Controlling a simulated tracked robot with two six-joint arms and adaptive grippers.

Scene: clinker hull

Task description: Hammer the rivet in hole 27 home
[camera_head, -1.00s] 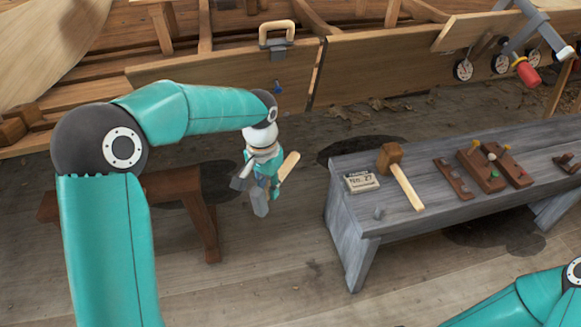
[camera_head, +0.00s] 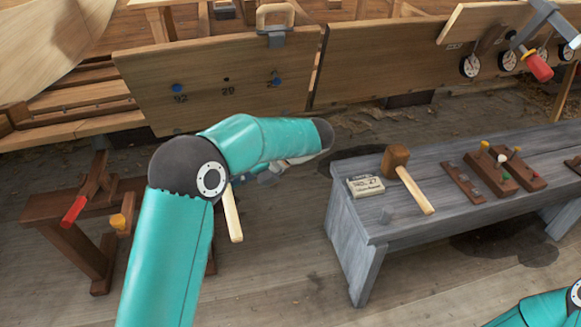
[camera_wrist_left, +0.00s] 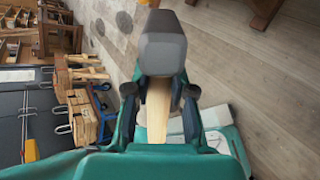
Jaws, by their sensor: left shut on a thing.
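My left gripper (camera_wrist_left: 159,96) is shut on the pale wooden handle (camera_wrist_left: 158,112) of a hammer, whose dark grey head (camera_wrist_left: 162,48) shows beyond the fingers. In the head view my arm mostly hides this gripper, and the handle (camera_head: 232,213) hangs below the forearm. The wooden plank (camera_head: 215,110) behind carries a blue rivet (camera_head: 177,88) above a number like 92, a dark hole (camera_head: 227,79) above 29, and another blue rivet (camera_head: 277,82) at the right, its number only partly legible. The hammer is apart from the plank. My right gripper is out of view.
A grey bench (camera_head: 360,215) at right holds a card (camera_head: 365,187) reading No. 27, a wooden mallet (camera_head: 408,180) and pin racks (camera_head: 490,168). A clamp (camera_head: 277,22) grips the plank's top. A brown sawhorse (camera_head: 70,225) with red- and yellow-ended tools stands at left.

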